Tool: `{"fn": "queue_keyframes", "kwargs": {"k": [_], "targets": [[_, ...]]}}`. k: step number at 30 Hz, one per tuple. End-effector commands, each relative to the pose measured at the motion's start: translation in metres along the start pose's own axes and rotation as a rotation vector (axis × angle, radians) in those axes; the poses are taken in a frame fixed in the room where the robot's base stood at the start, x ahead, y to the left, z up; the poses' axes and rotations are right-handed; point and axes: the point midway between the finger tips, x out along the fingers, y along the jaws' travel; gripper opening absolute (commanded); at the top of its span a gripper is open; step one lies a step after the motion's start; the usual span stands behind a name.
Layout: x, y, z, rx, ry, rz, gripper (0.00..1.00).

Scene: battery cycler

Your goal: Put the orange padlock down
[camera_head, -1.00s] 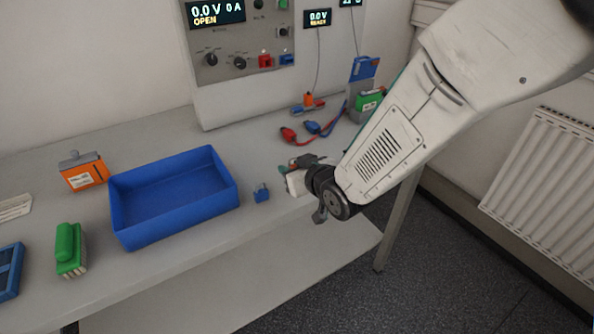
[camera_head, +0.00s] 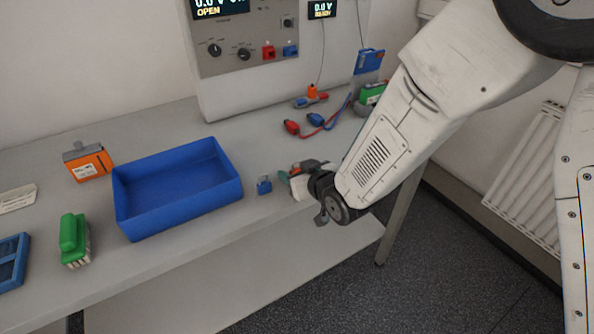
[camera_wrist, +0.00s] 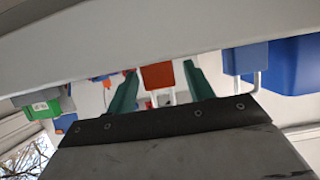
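The orange padlock (camera_wrist: 157,76) shows in the wrist view between the two green fingers of my gripper (camera_wrist: 160,68). Its pale shackle points toward my palm. A narrow gap shows on each side of its body, so the fingers look open around it, not pressed on it. In the head view my gripper (camera_head: 289,178) is low over the front right of the bench (camera_head: 250,222), just right of a blue padlock (camera_head: 264,186). There the orange padlock is mostly hidden by my gripper. Whether it rests on the bench is hard to tell.
A blue bin (camera_head: 180,212) stands left of the blue padlock. Red and blue clips (camera_head: 292,127) with cables lie behind my gripper, below the cycler panel (camera_head: 240,40). The bench's front edge is close.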

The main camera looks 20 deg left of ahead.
Motion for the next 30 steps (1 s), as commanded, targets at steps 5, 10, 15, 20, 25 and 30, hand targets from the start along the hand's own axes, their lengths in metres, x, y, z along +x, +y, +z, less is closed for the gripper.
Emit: {"fn": "queue_keyframes", "kwargs": {"k": [5, 10, 15, 20, 25, 30], "targets": [[-0.002, 0.0, -0.004, 0.0, 0.001, 0.0, 0.52], [-0.028, 0.0, -0.004, 0.0, 0.002, 0.0, 0.52], [-0.066, 0.0, -0.004, 0.0, 0.002, 0.0, 0.52], [-0.097, 0.0, -0.004, 0.001, 0.001, 0.001, 0.52], [-0.116, 0.0, -0.003, 0.001, 0.001, 0.001, 0.52], [-0.122, 0.0, -0.003, 0.0, 0.0, 0.0, 0.52]]}}
